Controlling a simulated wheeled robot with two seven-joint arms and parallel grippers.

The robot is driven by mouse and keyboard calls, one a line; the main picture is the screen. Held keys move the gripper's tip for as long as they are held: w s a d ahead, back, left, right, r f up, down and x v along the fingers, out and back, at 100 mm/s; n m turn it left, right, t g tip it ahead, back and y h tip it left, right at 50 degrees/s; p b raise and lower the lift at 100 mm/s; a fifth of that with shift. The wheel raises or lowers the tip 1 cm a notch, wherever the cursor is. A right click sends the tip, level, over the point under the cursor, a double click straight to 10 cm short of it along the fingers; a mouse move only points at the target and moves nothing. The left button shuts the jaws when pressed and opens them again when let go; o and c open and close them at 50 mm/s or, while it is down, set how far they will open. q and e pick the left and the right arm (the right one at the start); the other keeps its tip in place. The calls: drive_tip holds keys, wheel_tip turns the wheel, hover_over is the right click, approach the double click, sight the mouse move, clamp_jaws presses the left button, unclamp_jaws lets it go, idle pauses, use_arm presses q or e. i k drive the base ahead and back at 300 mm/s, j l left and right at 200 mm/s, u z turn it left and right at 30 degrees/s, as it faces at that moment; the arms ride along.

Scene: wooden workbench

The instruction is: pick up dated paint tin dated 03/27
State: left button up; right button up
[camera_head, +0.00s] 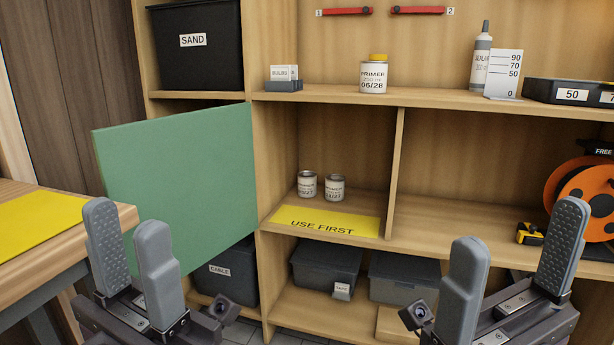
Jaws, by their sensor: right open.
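Two small paint tins stand upright side by side in the open middle compartment, a left tin (307,185) and a right tin (334,188). Both have white labels whose print is too small to read, so I cannot tell which is dated 03/27. A larger tin marked PRIMER 06/28 (374,76) with a yellow cap stands on the shelf above. My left gripper (128,247) is low at the left, in front of the shelf, with its fingers apart and nothing between them. My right gripper (510,266) is low at the right, open and empty. Both grippers are well short of the tins.
A yellow USE FIRST strip (325,222) lies in front of the tins. A green door panel (180,190) stands open on the left. A divider (395,172) bounds the compartment on the right. An orange reel (585,195) and yellow tape measure (530,233) are further right.

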sight(307, 179)
drive_tip(key=i+l+u, duration=0.3)
drive_tip(key=i, duration=0.25)
drive_tip(key=i+l+u, duration=0.2)
drive_tip(key=i+u, duration=0.15)
drive_tip(key=i, duration=0.15)
